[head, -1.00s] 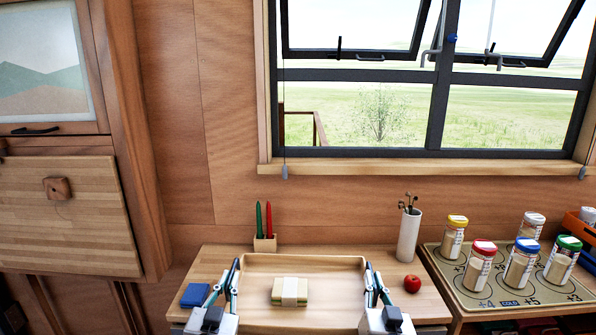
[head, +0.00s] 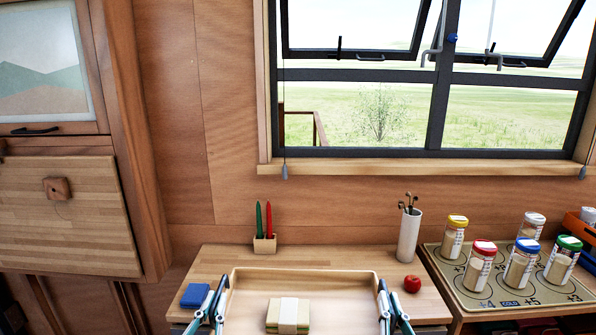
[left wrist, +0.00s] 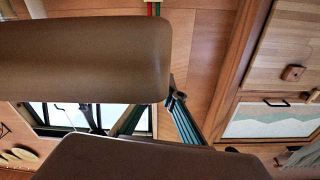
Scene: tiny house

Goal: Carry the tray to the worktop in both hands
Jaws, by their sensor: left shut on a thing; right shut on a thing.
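A light wooden tray (head: 345,281) shows at the bottom middle of the head view, its near part cut off by the frame edge. A pale packet with a white band (head: 289,315) lies flat in it. My left gripper (head: 221,298) is shut on the tray's left side. My right gripper (head: 386,300) is shut on its right side. The wooden worktop (head: 330,258) shows behind and beside the tray. I cannot tell how far the tray is above it. In the left wrist view, teal gripper parts (left wrist: 185,120) show, and large brown shapes hide much of the scene.
On the worktop are a blue block (head: 195,295) at left, a wooden holder with green and red sticks (head: 265,243) at the back, a white cylinder (head: 409,236) and a red apple (head: 412,284) at right. Several spice jars stand on a mat (head: 468,295) further right.

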